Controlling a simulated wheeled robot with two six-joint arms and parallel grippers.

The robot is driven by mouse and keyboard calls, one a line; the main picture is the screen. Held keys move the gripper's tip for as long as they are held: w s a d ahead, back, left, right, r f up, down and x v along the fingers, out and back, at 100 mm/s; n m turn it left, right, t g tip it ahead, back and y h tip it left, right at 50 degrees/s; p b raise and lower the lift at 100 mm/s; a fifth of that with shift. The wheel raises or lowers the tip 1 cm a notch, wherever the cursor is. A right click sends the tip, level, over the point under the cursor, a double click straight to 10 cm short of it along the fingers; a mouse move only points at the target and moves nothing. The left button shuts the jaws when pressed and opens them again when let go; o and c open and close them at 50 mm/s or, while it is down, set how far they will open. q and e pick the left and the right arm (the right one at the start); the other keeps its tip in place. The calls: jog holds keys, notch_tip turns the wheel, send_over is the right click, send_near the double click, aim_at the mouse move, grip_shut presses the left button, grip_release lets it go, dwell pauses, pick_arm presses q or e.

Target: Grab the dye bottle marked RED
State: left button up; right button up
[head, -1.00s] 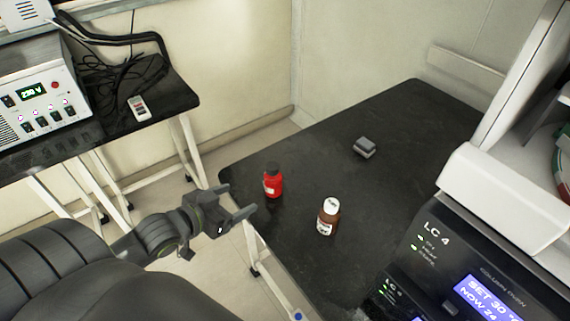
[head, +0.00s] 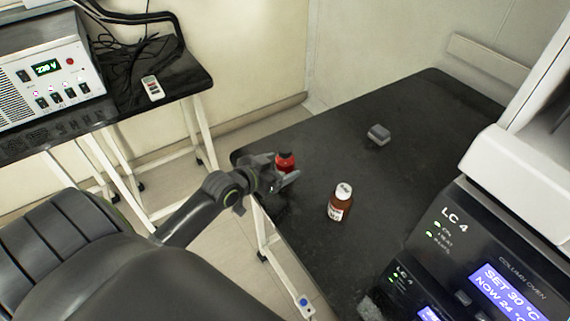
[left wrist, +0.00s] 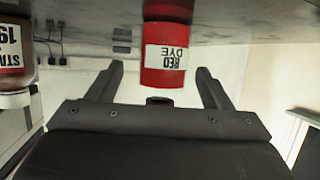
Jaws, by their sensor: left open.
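The red dye bottle (head: 285,160) stands on the black bench near its left edge, partly hidden behind my left gripper in the head view. In the left wrist view the bottle (left wrist: 165,70) appears upside down, its white label reading RED DYE. My left gripper (head: 286,181) is open at the bottle. In the wrist view its two fingers (left wrist: 160,78) lie on either side of the bottle, with gaps showing. My right gripper is not in view.
A brown bottle with a white cap (head: 340,202) stands to the right of the red one; it also shows in the left wrist view (left wrist: 14,60). A small grey block (head: 378,134) lies farther back. The LC 4 column oven (head: 470,260) stands at the right.

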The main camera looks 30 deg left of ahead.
aim_at(289, 162)
pick_arm(q)
jog(key=shift+x, duration=2.3)
jog(key=shift+a+f, duration=0.1)
jog(key=shift+a, duration=0.05)
jog(key=shift+c, duration=0.4)
jog(key=c, duration=1.1)
